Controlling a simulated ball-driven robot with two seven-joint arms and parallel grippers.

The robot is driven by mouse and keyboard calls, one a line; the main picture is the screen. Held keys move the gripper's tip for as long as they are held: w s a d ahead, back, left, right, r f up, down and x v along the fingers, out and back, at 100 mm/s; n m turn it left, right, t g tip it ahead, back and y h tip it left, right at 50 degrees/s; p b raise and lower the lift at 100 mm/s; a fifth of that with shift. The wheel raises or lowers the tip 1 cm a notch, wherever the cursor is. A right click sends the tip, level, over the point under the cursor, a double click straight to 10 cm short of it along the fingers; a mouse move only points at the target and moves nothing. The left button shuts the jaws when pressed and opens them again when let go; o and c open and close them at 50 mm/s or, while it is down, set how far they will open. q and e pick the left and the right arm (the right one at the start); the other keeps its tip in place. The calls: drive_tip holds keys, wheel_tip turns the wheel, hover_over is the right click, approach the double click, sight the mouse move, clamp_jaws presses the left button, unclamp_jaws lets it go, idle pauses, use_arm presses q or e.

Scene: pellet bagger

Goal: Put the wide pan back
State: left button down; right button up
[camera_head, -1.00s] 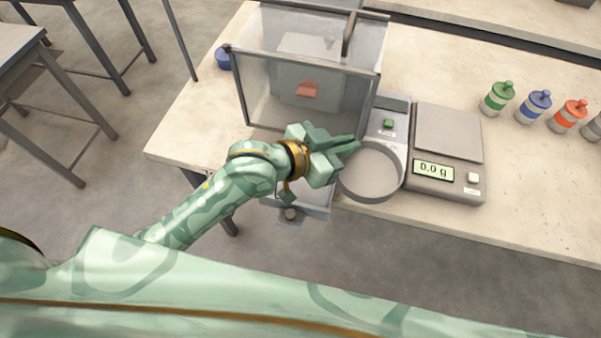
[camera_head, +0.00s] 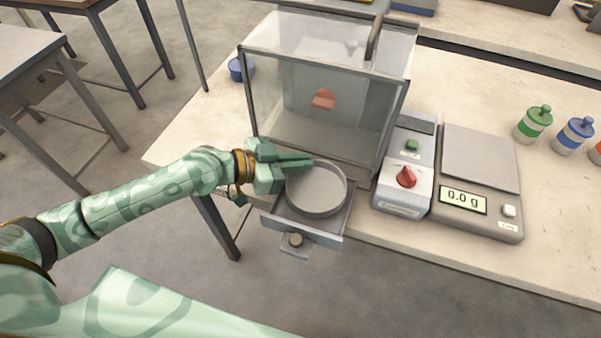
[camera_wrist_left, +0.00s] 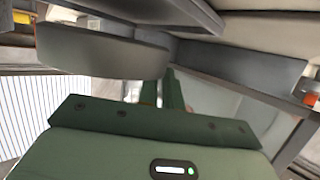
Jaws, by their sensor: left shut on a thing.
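The wide pan (camera_head: 317,190) is a round grey shallow dish at the front of the clear-walled bagger box (camera_head: 325,110). In the left wrist view the pan's side (camera_wrist_left: 105,52) shows close beyond the fingers (camera_wrist_left: 172,92). My right gripper is not in view.
Right of the box stand a control unit with a red knob (camera_head: 405,177) and a scale (camera_head: 480,170) reading 0.0 g. Green (camera_head: 534,123) and blue (camera_head: 574,135) bottles stand farther right. A blue lidded pot (camera_head: 236,69) is behind left.

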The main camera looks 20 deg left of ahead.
use_arm(q)
wheel_tip(320, 180, down, 3)
drive_tip(key=shift+f+b, duration=0.1)
drive_tip(key=shift+b, duration=0.25)
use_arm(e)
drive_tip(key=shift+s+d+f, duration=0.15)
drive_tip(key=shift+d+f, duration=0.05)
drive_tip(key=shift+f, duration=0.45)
use_arm(q)
drive_tip(key=c, duration=1.5)
unclamp_jaws()
drive_tip(key=shift+c, duration=0.2)
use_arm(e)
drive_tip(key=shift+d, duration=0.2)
use_arm(q)
drive_tip(key=shift+s, duration=0.1)
